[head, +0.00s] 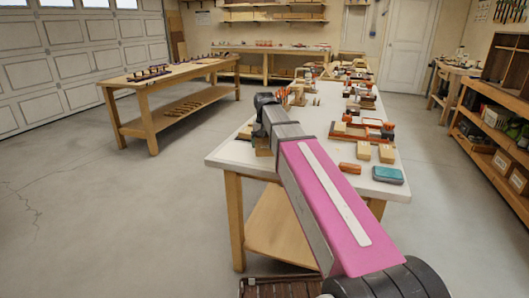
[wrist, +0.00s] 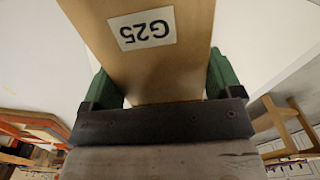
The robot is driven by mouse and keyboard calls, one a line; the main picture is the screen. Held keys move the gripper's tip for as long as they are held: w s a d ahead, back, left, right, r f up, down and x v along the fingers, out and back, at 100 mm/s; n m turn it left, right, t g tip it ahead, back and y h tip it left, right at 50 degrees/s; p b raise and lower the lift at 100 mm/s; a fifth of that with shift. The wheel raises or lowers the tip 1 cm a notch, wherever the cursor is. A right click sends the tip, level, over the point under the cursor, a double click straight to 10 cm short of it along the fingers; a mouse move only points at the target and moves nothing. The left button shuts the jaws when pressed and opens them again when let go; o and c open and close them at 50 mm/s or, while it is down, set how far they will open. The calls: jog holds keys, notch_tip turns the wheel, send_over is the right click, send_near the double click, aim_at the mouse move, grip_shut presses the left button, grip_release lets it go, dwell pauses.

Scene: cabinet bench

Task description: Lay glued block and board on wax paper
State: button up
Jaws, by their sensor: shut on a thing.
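In the wrist view a flat wooden piece with a white label reading G25 (wrist: 150,50) sits between the green fingers of my gripper (wrist: 163,82), which is shut on it. The piece extends up past the top edge of the picture, so its far end is out of view. I cannot tell whether a second glued part is joined to it. In the head view my arm reaches over the left side of the white bench top (head: 320,110) and hides most of my gripper. I cannot make out wax paper apart from the white surface.
Wooden blocks (head: 363,150), a teal-topped box (head: 388,174) and several orange-and-wood items stand along the bench's right side. The bench middle looks clear. A second wooden table (head: 170,78) stands at the back left, and shelves (head: 500,140) line the right wall.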

aim_at(264, 141)
jog(key=shift+f, duration=1.95)
jog(key=shift+f, duration=0.15)
jog(key=o, duration=0.8)
notch_tip(264, 141, up, 12)
jog(key=shift+r, duration=0.2)
